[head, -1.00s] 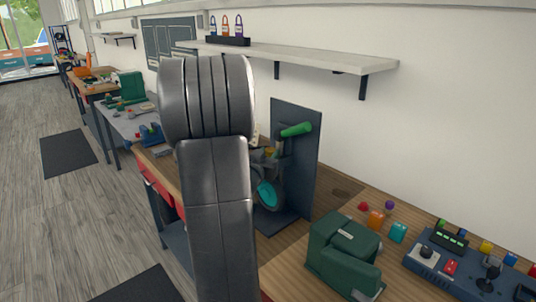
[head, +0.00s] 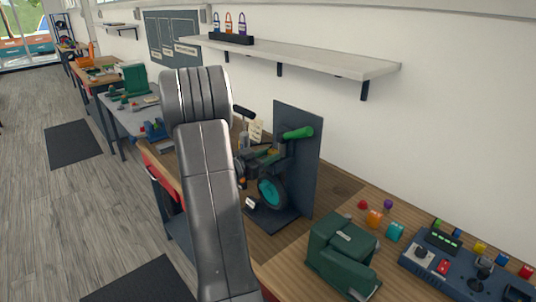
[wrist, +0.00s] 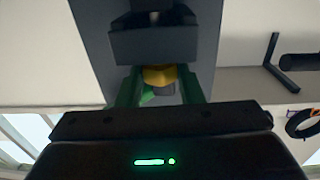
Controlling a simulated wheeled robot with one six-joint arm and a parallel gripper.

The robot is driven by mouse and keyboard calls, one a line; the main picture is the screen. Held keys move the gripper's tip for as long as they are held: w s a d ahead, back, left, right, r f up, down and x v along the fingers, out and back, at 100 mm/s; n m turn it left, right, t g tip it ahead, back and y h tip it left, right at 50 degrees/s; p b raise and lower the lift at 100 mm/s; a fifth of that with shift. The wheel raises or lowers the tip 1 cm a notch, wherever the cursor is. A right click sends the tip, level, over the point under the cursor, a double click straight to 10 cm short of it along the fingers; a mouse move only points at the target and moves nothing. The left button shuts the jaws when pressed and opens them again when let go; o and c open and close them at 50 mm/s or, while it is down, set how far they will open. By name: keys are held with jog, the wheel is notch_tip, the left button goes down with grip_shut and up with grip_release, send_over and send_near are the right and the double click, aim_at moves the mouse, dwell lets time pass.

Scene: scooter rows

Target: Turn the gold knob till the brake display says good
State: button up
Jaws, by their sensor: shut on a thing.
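The gold knob (wrist: 158,75) shows in the wrist view between the two green fingers of my gripper (wrist: 160,88), which is shut on it. A dark block (wrist: 155,45) sits just beyond the knob. My arm covers part of the stand's left side, and my gripper is hard to make out there. I cannot read a brake display in either view.
A dark green case (head: 342,255) and a blue control box (head: 462,270) with a green-lit panel stand on the near bench. Small coloured knobs lie behind the case. A pale shelf (head: 300,56) runs along the wall above.

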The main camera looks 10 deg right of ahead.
dwell(0.4)
jog(key=o, duration=1)
jog(key=shift+a, duration=0.1)
jog(key=b+v, duration=0.3)
jog(key=v, duration=1)
jog(key=shift+s+a, duration=0.15)
jog(key=shift+a, duration=0.15)
jog(key=shift+f, duration=0.1)
jog(key=p+x, duration=0.3)
jog(key=x, duration=1.1)
jog(key=shift+s, duration=0.1)
